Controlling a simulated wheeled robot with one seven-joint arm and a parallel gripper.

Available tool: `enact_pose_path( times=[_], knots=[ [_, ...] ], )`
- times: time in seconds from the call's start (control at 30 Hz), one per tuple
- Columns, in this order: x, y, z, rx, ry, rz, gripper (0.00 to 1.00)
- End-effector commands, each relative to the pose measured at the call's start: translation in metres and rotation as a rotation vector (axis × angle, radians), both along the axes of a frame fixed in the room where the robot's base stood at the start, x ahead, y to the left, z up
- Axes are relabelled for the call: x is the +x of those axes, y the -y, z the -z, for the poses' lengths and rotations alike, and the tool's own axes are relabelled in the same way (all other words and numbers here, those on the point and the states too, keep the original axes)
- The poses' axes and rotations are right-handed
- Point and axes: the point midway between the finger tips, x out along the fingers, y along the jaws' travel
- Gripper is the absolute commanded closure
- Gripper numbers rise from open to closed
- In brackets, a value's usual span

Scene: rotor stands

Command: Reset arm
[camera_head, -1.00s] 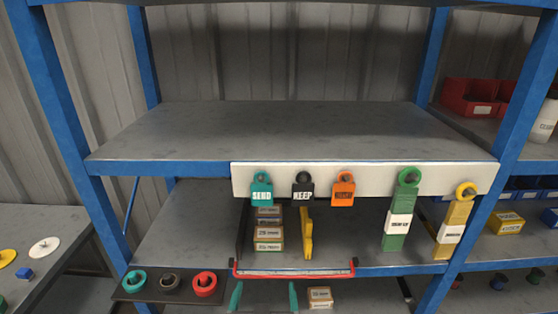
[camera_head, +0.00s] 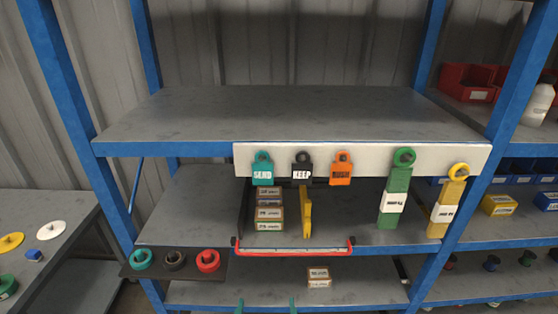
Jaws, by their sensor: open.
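My gripper (camera_head: 266,306) shows only as two teal fingertips at the bottom edge of the picture. The fingers are wide apart, with nothing visible between them. They are below the red bar (camera_head: 292,252) at the front of the dark tray (camera_head: 343,229). The rest of my arm is out of view.
Teal SEND (camera_head: 262,170), black KEEP (camera_head: 302,167) and orange RUSH (camera_head: 341,170) tags hang on a white board (camera_head: 375,155), beside long green (camera_head: 395,195) and yellow (camera_head: 449,206) tags. A small box (camera_head: 319,277) sits on the lower shelf. The upper shelf (camera_head: 290,110) is bare.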

Motion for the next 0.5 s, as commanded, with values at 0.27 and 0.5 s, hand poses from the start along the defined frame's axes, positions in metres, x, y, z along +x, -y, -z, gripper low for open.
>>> enact_pose_path(
  times=[0.27,0.5],
  knots=[
    [-0.063,0.011,0.050,0.002,0.019,0.002,0.07],
    [-0.124,0.016,0.075,0.004,0.045,0.001,0.07]
  ],
)
